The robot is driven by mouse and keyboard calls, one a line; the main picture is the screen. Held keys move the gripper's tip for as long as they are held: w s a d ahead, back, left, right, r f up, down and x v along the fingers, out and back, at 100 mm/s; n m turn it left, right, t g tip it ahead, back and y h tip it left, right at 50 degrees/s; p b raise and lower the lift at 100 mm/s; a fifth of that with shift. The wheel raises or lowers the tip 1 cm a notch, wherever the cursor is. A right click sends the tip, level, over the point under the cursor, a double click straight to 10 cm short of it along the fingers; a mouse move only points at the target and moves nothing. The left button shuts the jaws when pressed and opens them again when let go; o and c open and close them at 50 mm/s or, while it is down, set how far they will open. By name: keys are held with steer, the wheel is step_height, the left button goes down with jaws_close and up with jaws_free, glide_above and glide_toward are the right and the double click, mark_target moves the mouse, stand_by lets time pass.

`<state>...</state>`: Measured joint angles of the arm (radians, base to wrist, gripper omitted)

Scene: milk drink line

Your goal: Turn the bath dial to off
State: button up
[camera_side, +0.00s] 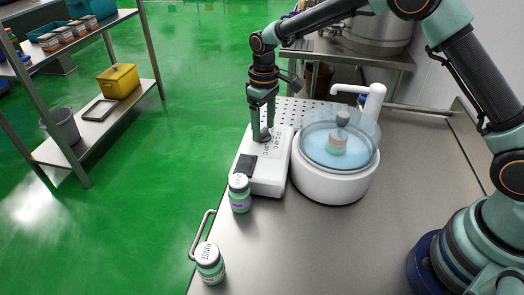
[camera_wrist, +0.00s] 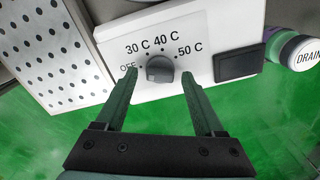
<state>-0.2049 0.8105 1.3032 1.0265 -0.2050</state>
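The bath dial (camera_wrist: 160,69) is a grey knob on the white control panel (camera_wrist: 215,25). OFF is printed to its left, 30 C and 40 C above it, and 50 C to its right. I cannot tell surely which mark it points at. My gripper (camera_wrist: 158,74) is open, with one finger on each side of the dial and visible gaps to it. In the side view my gripper (camera_side: 263,131) points down at the white control box (camera_side: 270,178). The round white bath (camera_side: 335,187) stands beside the box, with blue water and a lidded jar (camera_side: 338,140) inside.
A dark square pad (camera_wrist: 238,64) lies right of the dial. A DRAIN jar (camera_side: 239,194) stands at the box's near end, and a RINSE jar (camera_side: 209,264) by a metal handle (camera_side: 199,232) at the counter edge. A white spout (camera_side: 374,100) rises behind the bath. The front counter is clear.

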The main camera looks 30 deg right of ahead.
mark_target(265, 130)
stand_by(0.3)
step_height(265, 130, up, 12)
stand_by(0.5)
steer(key=s+d+r+m+t, duration=0.1)
steer(key=s+d+r+t, duration=0.1)
steer(key=s+d+r, duration=0.3)
steer(key=s+d+m+t, duration=0.1)
steer(key=s+d, duration=0.1)
steer(key=s, duration=0.6)
steer(key=s+d+m+t, duration=0.2)
steer(key=s+d, duration=0.1)
steer(key=s, duration=0.6)
steer(key=shift+d+r+m+t, duration=0.25)
steer(key=shift+r+m+t, duration=0.05)
